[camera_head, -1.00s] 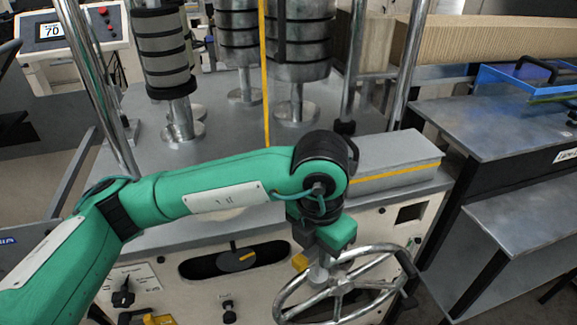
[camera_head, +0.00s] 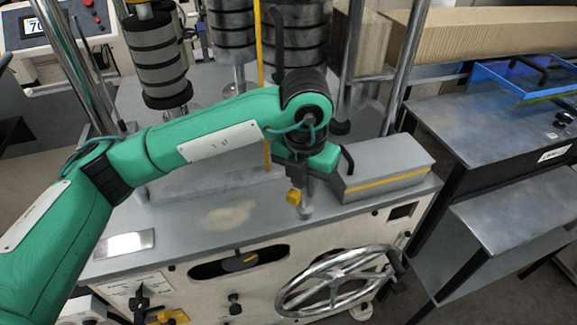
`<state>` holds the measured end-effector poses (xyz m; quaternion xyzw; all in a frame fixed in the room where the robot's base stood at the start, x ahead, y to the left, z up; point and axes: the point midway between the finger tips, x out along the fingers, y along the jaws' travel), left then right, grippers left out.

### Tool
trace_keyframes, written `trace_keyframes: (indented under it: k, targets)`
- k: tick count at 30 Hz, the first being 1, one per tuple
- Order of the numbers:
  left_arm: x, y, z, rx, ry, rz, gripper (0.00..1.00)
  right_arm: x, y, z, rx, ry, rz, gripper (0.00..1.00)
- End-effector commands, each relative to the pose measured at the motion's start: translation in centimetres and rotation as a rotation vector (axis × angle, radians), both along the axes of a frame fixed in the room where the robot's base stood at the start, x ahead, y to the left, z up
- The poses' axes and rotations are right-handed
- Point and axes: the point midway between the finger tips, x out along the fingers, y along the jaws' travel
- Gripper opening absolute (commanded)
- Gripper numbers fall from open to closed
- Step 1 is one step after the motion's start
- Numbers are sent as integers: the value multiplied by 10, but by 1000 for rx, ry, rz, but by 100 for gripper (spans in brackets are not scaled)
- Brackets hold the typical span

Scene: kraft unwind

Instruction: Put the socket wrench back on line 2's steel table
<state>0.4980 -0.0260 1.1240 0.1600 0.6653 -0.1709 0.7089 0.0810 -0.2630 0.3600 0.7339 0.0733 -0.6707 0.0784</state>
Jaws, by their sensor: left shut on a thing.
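My left gripper (camera_head: 301,184) points down over the front edge of the grey machine top, left of a grey box. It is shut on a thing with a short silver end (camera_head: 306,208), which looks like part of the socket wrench. The rest of the tool is hidden by the gripper, so its shape is not clear. A small yellow piece (camera_head: 293,197) shows beside the fingers. A steel table (camera_head: 470,125) with a white label stands at the right; the label is too small to read. My right gripper is not in view.
The grey box (camera_head: 388,166) with a yellow stripe lies between my gripper and the steel table. A blue tray (camera_head: 520,82) sits at the table's back. A steel handwheel (camera_head: 335,282) is below the gripper. Upright posts (camera_head: 408,65) and rollers (camera_head: 155,55) stand behind.

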Motion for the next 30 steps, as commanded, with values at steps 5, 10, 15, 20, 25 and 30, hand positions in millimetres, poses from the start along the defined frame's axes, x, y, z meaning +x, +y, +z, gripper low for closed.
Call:
trace_keyframes:
  k: [5, 10, 15, 20, 25, 30]
  targets:
    - [46, 15, 5, 0, 1, 4, 0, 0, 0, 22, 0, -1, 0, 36]
    - [81, 26, 5, -1, 1, 3, 0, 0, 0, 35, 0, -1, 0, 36]
    - [93, 30, -12, 1, 3, -2, 0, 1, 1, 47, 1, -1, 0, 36]
    - [93, 30, -28, -1, 0, -2, 0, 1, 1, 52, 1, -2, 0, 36]
    - [93, 30, -39, 0, 1, -2, 0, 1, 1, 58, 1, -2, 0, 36]
    - [94, 30, -61, -1, 3, 0, 0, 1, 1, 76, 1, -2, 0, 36]
